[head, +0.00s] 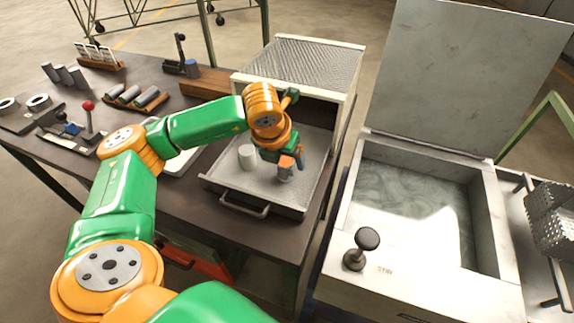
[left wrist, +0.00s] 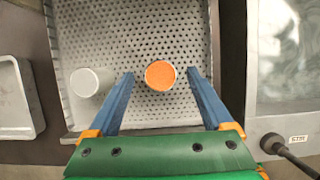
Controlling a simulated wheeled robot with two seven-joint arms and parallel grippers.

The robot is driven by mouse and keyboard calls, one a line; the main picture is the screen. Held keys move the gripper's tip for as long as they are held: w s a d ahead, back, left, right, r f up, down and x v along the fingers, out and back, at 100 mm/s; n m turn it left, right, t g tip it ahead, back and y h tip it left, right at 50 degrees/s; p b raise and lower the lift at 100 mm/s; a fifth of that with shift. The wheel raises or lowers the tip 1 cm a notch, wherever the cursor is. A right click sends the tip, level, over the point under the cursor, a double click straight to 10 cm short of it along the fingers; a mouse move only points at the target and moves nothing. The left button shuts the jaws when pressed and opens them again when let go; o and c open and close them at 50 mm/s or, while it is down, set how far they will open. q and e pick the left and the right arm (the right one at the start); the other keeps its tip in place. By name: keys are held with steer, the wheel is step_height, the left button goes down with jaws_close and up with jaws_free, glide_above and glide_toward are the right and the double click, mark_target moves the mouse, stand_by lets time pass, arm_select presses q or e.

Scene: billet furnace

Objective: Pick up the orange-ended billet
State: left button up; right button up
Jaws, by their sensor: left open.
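The orange-ended billet (head: 286,173) stands upright on the perforated drawer tray (head: 226,187), a grey cylinder with an orange top. In the left wrist view its orange end (left wrist: 160,75) shows between the tips of two blue fingers, with a gap on each side. My left gripper (head: 285,160) is open and points down over this billet, its fingers covering part of it in the head view. A plain pale billet (head: 248,157) stands to its left on the tray, and it also shows in the left wrist view (left wrist: 91,81). My right gripper is in neither view.
The furnace box (head: 301,62) stands behind the tray. A tank (head: 413,205) with a raised lid (head: 470,75) and a black stir knob (head: 368,239) is to the right. A rack of cylinders (head: 138,98) and a red-knobbed lever (head: 88,107) are on the table at left.

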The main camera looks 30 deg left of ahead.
arm_select(q)
steer(key=shift+x, duration=1.25)
jaws_close()
steer(key=shift+r, duration=0.1)
